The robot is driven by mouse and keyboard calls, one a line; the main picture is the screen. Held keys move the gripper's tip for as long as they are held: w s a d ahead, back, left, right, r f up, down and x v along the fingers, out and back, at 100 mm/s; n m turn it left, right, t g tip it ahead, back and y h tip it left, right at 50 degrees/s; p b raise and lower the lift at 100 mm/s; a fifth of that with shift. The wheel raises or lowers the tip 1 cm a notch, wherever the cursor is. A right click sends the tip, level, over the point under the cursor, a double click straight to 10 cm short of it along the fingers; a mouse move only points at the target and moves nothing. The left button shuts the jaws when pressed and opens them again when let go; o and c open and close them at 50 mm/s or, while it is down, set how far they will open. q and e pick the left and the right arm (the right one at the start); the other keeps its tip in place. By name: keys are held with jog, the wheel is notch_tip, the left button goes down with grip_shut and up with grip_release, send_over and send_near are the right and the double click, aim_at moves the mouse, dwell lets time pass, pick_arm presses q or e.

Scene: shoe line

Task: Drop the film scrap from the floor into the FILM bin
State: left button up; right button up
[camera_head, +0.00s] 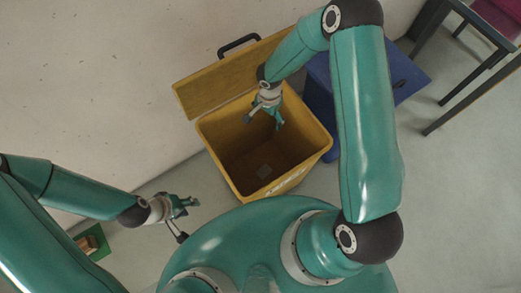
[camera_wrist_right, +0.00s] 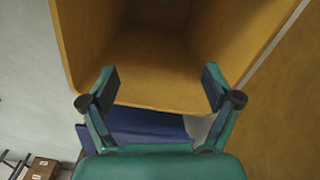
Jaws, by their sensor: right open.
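The yellow bin (camera_head: 228,160) stands against the wall with its lid (camera_head: 215,85) open. Its front label is mostly hidden by the angle, so I cannot read it. My right gripper (camera_head: 263,121) is over the bin's mouth, fingers spread and empty. In the right wrist view the gripper (camera_wrist_right: 160,85) is open with nothing between its fingers, in front of the yellow bin (camera_wrist_right: 150,85). My left gripper (camera_head: 183,219) is left of the bin, fingers apart and empty.
A blue bin (camera_head: 319,90) stands right of the yellow one, partly behind my right arm. A table (camera_head: 472,66) with dark legs is at the upper right. A green tray (camera_head: 93,242) with a brown item is at the lower left. Floor at the right is clear.

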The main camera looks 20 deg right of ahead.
notch_tip(320, 180, up, 7)
jog(key=shift+f, duration=0.2)
dwell(0.5)
